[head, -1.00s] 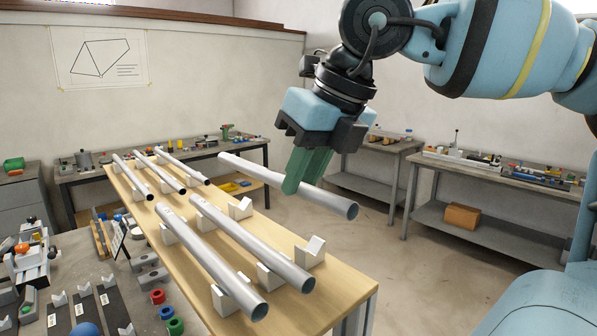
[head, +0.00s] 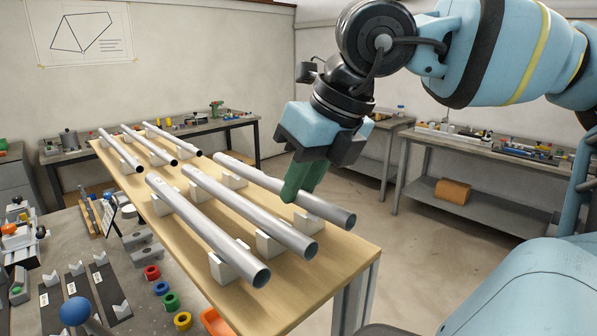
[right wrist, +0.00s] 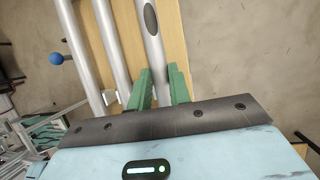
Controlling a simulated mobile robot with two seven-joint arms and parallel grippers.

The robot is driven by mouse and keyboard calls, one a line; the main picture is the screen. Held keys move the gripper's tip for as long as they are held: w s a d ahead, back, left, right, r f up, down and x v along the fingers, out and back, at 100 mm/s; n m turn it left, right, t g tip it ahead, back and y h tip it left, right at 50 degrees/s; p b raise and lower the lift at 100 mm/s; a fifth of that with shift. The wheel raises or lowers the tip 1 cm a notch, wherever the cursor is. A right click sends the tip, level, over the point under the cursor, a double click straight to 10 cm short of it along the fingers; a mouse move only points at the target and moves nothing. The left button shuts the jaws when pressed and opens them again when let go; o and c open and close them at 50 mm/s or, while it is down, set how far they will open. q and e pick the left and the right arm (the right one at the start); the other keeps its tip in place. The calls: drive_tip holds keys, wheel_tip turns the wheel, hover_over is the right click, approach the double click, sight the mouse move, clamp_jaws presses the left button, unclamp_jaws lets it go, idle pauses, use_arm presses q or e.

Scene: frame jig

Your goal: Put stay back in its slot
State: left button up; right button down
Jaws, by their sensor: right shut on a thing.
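The stay I hold is a long grey metal tube (head: 330,209). My right gripper (head: 301,184) has its green fingers shut around it near the middle. In the right wrist view the tube (right wrist: 153,45) runs between the two fingers (right wrist: 159,88), with a dark oval mark on it. The tube lies along the right side of the wooden bench (head: 345,262), roughly parallel to two other long tubes (head: 250,212) (head: 205,230). It is at or just above the right-hand white V-blocks (head: 236,180); I cannot tell if it touches them. My left gripper is not in view.
Several shorter tubes (head: 148,145) rest at the bench's far end. A grey table (head: 85,235) at left carries coloured rings (head: 171,301), a blue ball (head: 74,311) and fixtures. Side benches (head: 470,150) stand at back right. The floor right of the wooden bench is clear.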

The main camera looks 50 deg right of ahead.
drive_tip(key=shift+f, duration=0.25)
drive_tip(key=c, duration=1.2)
unclamp_jaws()
drive_tip(key=v, duration=0.7)
drive_tip(key=shift+s+r, duration=0.2)
drive_tip(key=shift+r, duration=0.2)
